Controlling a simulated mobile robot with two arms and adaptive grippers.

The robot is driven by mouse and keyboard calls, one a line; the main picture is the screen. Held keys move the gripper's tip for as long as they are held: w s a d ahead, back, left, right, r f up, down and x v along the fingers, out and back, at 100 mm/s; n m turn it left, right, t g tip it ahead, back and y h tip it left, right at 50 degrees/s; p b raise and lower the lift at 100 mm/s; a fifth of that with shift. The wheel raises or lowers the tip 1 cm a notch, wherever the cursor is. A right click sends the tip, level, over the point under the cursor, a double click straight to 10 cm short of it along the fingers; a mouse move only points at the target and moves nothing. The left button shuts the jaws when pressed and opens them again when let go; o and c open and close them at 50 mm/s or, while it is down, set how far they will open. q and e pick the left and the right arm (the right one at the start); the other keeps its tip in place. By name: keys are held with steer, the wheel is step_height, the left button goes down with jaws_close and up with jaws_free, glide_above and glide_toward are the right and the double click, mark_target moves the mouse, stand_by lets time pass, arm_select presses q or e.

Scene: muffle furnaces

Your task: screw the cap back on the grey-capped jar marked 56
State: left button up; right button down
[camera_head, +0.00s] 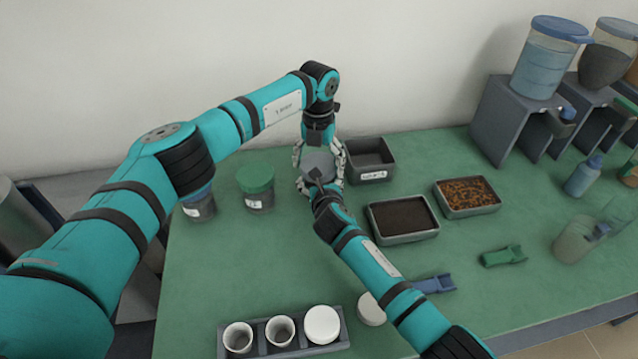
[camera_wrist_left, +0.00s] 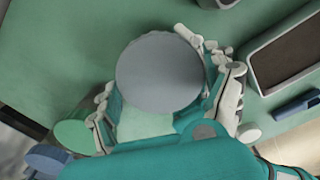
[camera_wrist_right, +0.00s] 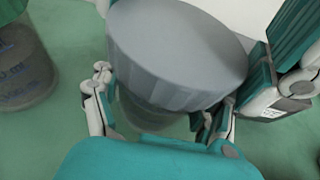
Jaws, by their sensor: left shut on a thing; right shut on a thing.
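The jar's grey cap (camera_head: 317,163) is a flat round disc at the back of the table. My left gripper (camera_wrist_left: 165,95) reaches down from behind, its fingers closed around the cap's rim. The cap also shows large in the right wrist view (camera_wrist_right: 180,50). Under it the clear jar body (camera_wrist_right: 150,118) is partly visible, and the cap looks seated on it, close to level. My right gripper (camera_wrist_right: 160,112) comes in from the front and is shut on the jar body below the cap. The marking 56 is hidden in all views.
A green-capped jar (camera_head: 257,188) and a blue-capped jar (camera_head: 200,207) stand to the left. A dark empty tray (camera_head: 370,160) and two filled trays (camera_head: 403,218) (camera_head: 467,196) lie to the right. A rack (camera_head: 255,336) with white cups is at the front. The left-centre tabletop is clear.

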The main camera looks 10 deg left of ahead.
arm_select(q)
steer(key=shift+c, duration=1)
steer(key=o, duration=1.1)
steer(key=shift+r, duration=0.1)
steer(key=shift+r, duration=2.15)
step_height(320, 180, up, 4)
steer(key=shift+f, duration=0.2)
arm_select(e)
steer(key=shift+f, duration=0.1)
arm_select(q)
steer(key=shift+f, duration=0.1)
